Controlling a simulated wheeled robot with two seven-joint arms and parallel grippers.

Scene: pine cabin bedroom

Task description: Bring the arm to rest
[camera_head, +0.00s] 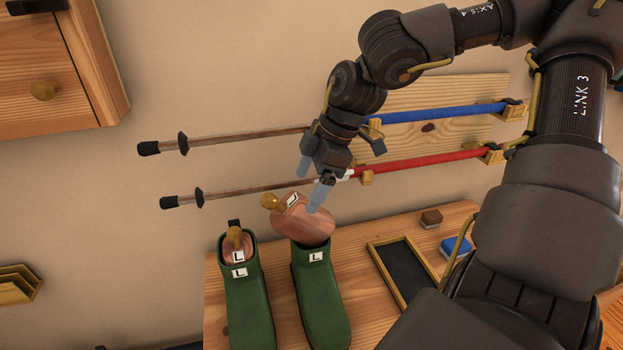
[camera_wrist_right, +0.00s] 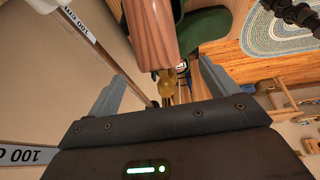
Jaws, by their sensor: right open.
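My right gripper (camera_head: 311,180) is open, close above the right-hand green boot (camera_head: 318,300). A wooden boot tree (camera_head: 308,225) with a brass-coloured knob (camera_head: 271,201) and an L label sits tilted at that boot's opening. Part of it stands out above the rim; how deep it goes is hidden. In the right wrist view, the boot tree (camera_wrist_right: 152,32) and its knob (camera_wrist_right: 169,85) show beyond and between the spread fingers (camera_wrist_right: 160,88); I cannot tell whether they touch. The left-hand green boot (camera_head: 246,300) holds another boot tree (camera_head: 236,245), set lower. My left gripper is not in view.
The boots stand on a wooden bench (camera_head: 365,300) with a dark tray (camera_head: 403,270), a brown block (camera_head: 431,218) and a blue block (camera_head: 456,247). Behind my arm, a blue pole (camera_head: 440,114) and a red pole (camera_head: 425,162) hang on a wall board. A wooden cabinet (camera_head: 40,75) is upper left.

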